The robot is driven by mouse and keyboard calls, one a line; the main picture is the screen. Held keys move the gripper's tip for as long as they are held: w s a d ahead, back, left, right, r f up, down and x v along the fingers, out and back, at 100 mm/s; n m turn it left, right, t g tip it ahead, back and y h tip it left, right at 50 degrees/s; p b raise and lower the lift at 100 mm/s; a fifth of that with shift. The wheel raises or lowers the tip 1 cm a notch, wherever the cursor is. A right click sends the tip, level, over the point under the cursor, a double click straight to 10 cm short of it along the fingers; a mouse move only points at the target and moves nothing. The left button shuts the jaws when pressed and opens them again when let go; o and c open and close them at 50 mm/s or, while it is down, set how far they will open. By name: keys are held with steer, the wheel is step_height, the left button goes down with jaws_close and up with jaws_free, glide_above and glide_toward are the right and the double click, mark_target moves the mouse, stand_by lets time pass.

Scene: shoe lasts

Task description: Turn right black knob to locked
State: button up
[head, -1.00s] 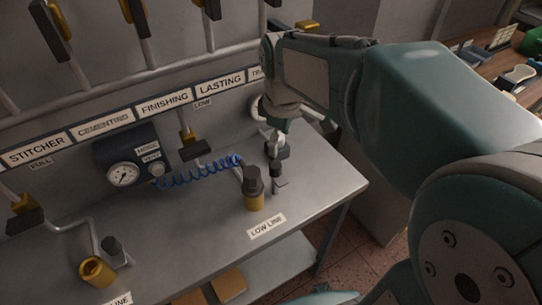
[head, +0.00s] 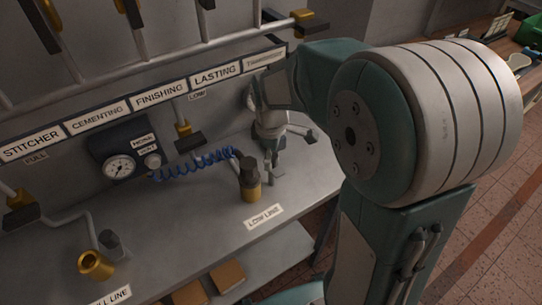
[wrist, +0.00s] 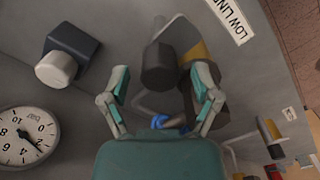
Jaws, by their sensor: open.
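The right black knob (head: 247,172) stands on top of a brass fitting (head: 251,192) behind the LOW LINE label, on the grey bench. In the wrist view the knob (wrist: 160,67) shows as a dark round cylinder, with brass (wrist: 197,50) beside it. No locked mark is readable.
A blue coiled hose (head: 195,165) runs from the gauge box (head: 122,150) towards the fitting. A pipe rack rises behind. The bench right of the LOW LINE label (head: 264,217) looks clear.

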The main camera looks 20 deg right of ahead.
steer(key=shift+d+f, duration=0.15)
steer(key=shift+f, duration=0.25)
jaws_close()
